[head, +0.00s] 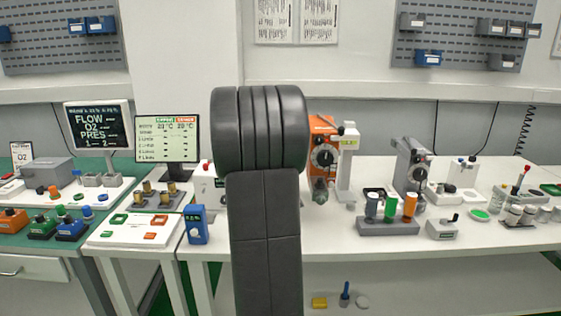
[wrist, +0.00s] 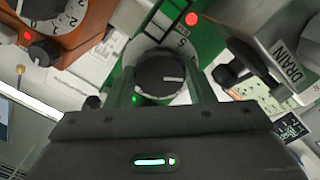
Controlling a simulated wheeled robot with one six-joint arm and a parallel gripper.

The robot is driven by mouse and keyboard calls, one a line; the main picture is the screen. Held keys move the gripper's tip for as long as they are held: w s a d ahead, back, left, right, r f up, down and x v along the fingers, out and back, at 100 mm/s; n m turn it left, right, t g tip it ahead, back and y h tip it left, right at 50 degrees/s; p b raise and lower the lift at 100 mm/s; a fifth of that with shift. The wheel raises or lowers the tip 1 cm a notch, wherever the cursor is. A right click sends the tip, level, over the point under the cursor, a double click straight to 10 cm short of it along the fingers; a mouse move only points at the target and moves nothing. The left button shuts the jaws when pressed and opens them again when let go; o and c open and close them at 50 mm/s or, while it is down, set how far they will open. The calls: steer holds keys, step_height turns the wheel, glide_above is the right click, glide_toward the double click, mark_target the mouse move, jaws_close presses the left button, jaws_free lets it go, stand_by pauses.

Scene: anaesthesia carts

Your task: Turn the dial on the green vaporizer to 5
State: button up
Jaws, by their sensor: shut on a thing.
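The green vaporizer (wrist: 205,45) fills the upper middle of the wrist view. Its dial (wrist: 158,72) has a black knob with a white mark pointing right, inside a pale ring. A 5 shows on the scale above and right of the knob. My gripper (wrist: 161,86) has one finger on each side of the dial and is shut on it. The fingertips are partly hard to make out against the green body. In the head view my arm hides the green vaporizer and my gripper.
An orange vaporizer (wrist: 75,28) stands close on the left in the wrist view, also seen in the head view (head: 322,135). A grey unit marked DRAIN (wrist: 275,50) is close on the right. A rack of cylinders (head: 388,226) stands on the white bench (head: 330,222).

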steer(key=shift+n, duration=0.3)
steer(key=o, duration=1)
steer(key=shift+c, duration=0.2)
